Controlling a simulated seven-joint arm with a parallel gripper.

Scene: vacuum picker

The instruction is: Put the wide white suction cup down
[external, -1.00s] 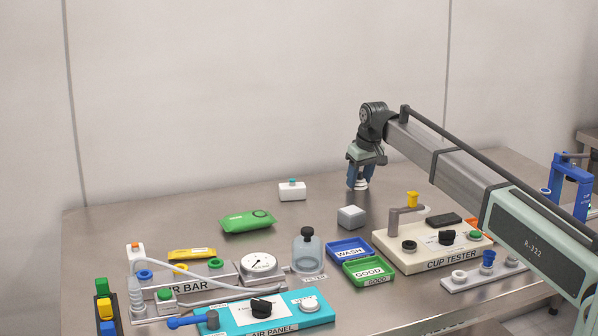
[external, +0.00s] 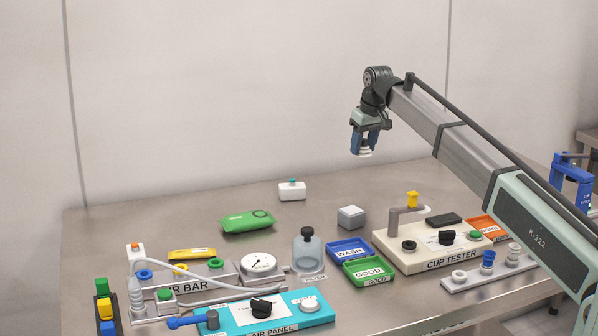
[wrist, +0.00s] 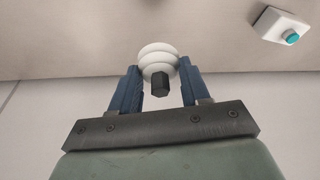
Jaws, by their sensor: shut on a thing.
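The wide white suction cup (external: 364,152) is held in my gripper (external: 368,141), well above the table toward the back. In the wrist view the cup (wrist: 157,54) shows round white bellows and a dark hexagonal fitting. My gripper's blue fingers (wrist: 160,84) are shut on it, one on each side. In the external view the cup hangs below the fingertips, clear of the table.
Below are a grey block (external: 351,217), a white box with a teal button (external: 292,191) and a green pouch (external: 247,221). Blue WASH (external: 333,252) and green GOOD (external: 386,278) trays, the cup tester (external: 408,262) and a cup rack (external: 458,284) stand nearer. The back table is mostly clear.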

